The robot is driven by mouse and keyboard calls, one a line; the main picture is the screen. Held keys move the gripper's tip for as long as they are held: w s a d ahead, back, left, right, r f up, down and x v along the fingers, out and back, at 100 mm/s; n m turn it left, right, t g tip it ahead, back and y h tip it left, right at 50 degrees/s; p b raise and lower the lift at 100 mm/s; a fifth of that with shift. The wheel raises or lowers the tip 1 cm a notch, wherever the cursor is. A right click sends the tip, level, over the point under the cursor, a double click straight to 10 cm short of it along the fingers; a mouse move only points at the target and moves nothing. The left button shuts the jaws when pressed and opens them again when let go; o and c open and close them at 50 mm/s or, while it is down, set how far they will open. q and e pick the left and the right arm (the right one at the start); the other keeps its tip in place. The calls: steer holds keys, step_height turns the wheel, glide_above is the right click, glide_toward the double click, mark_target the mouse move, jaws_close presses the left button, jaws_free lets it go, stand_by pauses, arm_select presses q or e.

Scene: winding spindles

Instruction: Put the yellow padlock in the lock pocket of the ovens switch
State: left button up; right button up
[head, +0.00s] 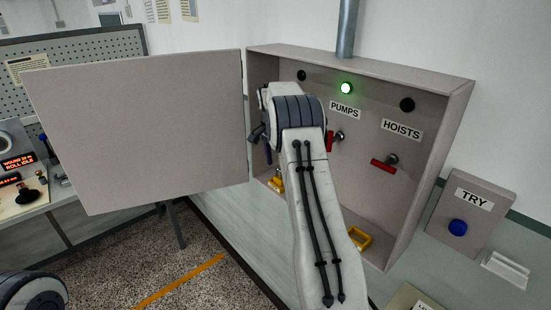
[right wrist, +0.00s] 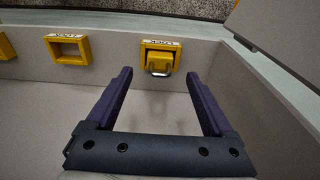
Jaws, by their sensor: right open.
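The yellow padlock (right wrist: 159,69), with a silver shackle, sits in a yellow lock pocket (right wrist: 172,45) in the right wrist view. This is the rightmost of the pockets there and matches the leftmost yellow pocket (head: 277,181) in the head view. My right gripper (right wrist: 160,78) is open, its purple fingers apart on either side in front of that pocket, with nothing between them. In the head view the right gripper (head: 260,146) is at the cabinet's left side. My right arm hides the left part of the panel, including any ovens label. My left gripper is out of view.
The grey cabinet (head: 455,90) has its door (head: 140,130) swung open to the left. The pumps switch (head: 339,135) and hoists switch (head: 390,161) have red handles. Another lock pocket (right wrist: 68,50) looks empty. A TRY box (head: 475,210) is at right.

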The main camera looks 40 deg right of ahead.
steer(key=shift+a+r+b, duration=0.2)
steer(key=shift+r, duration=1.2)
steer(key=shift+a+r+b, duration=0.15)
steer(key=shift+r+b, duration=0.05)
steer(key=shift+r, duration=1.15)
